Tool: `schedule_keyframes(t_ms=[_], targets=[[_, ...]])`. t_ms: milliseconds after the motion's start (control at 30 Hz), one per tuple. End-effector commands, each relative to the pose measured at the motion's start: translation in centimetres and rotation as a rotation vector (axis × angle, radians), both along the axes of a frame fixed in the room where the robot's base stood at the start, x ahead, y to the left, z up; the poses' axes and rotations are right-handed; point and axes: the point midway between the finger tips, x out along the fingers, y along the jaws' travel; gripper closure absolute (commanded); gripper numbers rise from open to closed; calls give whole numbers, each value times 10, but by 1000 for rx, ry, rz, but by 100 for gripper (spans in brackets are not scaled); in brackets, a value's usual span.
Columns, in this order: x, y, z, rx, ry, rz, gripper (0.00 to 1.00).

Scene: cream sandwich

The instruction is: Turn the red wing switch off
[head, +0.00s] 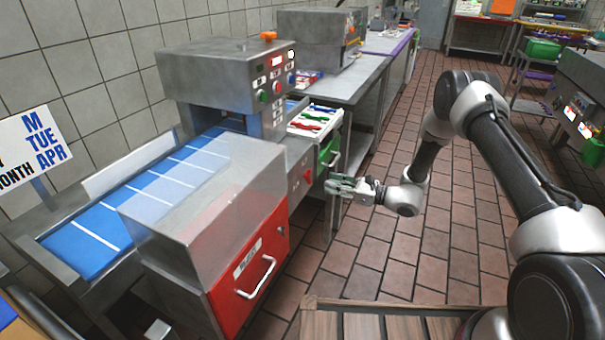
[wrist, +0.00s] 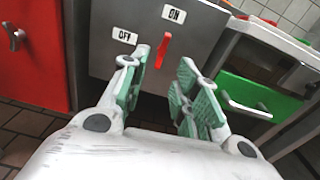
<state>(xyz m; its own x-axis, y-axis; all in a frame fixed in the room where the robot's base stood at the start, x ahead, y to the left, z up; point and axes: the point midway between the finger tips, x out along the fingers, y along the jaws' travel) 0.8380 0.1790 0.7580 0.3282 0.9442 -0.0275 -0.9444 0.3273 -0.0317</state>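The red wing switch (wrist: 164,50) is on a grey metal panel (wrist: 110,62) in the wrist view. Its upper end points up and slightly right, towards the ON label (wrist: 174,14). The OFF label (wrist: 125,36) is to its upper left. In the head view the switch (head: 308,175) shows small on the machine's side. My gripper (wrist: 164,63) is open and empty, with its green-padded fingers apart. The switch appears between the fingertips in the wrist view, beyond them. In the head view my gripper (head: 333,186) is just right of the switch; I see no contact.
A red door (head: 250,265) with a handle is left of the switch. A green drawer (wrist: 258,103) with a white handle is to the right. A blue conveyor belt (head: 150,205) runs behind a clear cover. The tiled floor (head: 400,250) to the right is free.

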Motion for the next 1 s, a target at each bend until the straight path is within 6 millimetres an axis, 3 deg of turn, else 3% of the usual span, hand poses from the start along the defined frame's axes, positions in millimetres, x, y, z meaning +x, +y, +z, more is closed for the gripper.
schedule_keyframes(t_ms=[167,533,900,1000], targets=[[7,13,7,39,21,-14,70],[26,66,7,37,21,-14,70],[29,74,7,37,22,-15,70],[29,74,7,37,22,-14,86]])
